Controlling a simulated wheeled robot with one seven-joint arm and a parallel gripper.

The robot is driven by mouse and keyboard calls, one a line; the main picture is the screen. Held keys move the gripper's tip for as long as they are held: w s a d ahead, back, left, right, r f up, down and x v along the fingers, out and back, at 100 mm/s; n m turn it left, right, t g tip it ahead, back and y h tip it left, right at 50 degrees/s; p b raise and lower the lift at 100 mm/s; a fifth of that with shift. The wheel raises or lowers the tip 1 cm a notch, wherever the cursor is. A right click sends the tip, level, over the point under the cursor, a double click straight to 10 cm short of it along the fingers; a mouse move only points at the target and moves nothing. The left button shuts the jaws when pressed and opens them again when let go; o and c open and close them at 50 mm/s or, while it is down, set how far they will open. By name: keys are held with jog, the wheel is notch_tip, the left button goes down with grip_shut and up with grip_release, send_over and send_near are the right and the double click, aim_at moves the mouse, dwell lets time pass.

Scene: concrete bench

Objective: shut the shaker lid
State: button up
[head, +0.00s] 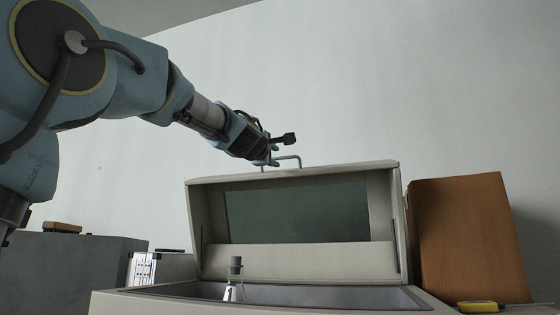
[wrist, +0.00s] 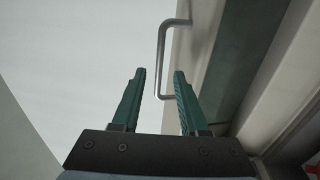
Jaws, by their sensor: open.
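The shaker is a beige box whose lid (head: 210,220) stands raised, with a dark window (head: 297,212) in it. A metal bar handle (head: 296,158) sticks up from the lid's top edge. My gripper (head: 274,160) is at the left end of the handle in the head view. In the wrist view my gripper (wrist: 158,75) is open, its two green fingers apart, with the lower end of the handle (wrist: 162,50) showing between and beyond the fingertips. I cannot tell whether the fingers touch it.
A stoppered flask (head: 235,283) stands in the shaker's open tub (head: 330,295). A brown wooden box (head: 465,238) stands close on the right, with a yellow tool (head: 480,306) before it. A grey block (head: 75,272) and a white rack (head: 143,268) are at left.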

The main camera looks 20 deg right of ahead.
aim_at(279, 159)
jog(key=x, duration=0.5)
jog(key=shift+w+d, duration=0.2)
grip_shut()
dwell(1.3)
